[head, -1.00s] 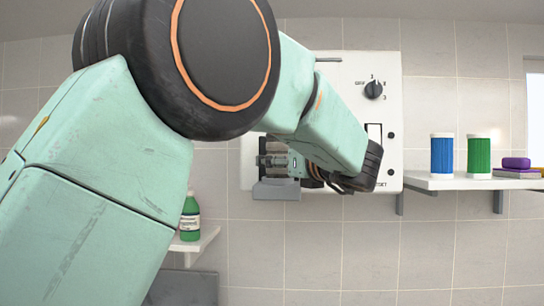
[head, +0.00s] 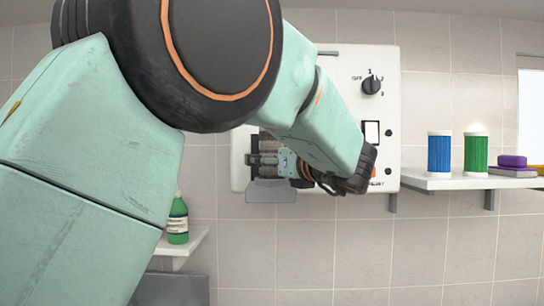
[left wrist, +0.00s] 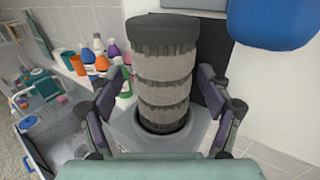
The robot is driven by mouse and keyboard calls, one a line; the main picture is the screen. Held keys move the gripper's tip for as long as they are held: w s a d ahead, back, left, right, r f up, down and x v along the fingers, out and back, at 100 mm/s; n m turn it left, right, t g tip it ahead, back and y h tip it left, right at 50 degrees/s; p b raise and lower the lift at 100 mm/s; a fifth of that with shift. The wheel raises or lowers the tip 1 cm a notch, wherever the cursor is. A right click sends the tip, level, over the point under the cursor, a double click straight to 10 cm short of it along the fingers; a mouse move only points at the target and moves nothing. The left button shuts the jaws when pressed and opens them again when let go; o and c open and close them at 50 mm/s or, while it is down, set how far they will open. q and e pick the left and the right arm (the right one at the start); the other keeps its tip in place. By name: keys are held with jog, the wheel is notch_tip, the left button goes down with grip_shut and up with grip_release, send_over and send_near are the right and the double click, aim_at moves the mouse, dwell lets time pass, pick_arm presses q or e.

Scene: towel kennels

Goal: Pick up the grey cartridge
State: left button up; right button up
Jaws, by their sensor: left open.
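The grey cartridge (left wrist: 161,72) is a ribbed, banded cylinder with a dark cap. It stands upright in a grey holder (left wrist: 125,128) in the left wrist view. My left gripper (left wrist: 160,92) is open, with one finger on each side of the cartridge. I cannot tell whether either finger touches it. In the head view my left gripper (head: 270,155) is at the front of the white wall panel (head: 345,60), just above the grey holder (head: 270,192). There the fingers and my arm partly hide the cartridge. My right gripper is not in view.
A right shelf (head: 455,182) holds a blue canister (head: 439,154), a green canister (head: 476,154) and a purple item (head: 512,160). A green bottle (head: 178,220) stands on a lower left shelf. A large blue rounded object (left wrist: 270,22) is close by at upper right in the wrist view.

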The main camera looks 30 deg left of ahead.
pick_arm(q)
jog(key=shift+w+f, duration=0.1)
jog(key=shift+w, duration=0.15)
jog(key=shift+c, duration=1.4)
jog(key=shift+s+d, duration=0.1)
jog(key=shift+s, duration=0.2)
jog(key=c, duration=0.6)
jog(key=shift+w, duration=0.2)
jog(key=c, duration=0.4)
jog(key=shift+c, duration=0.2)
jog(key=shift+s, duration=0.1)
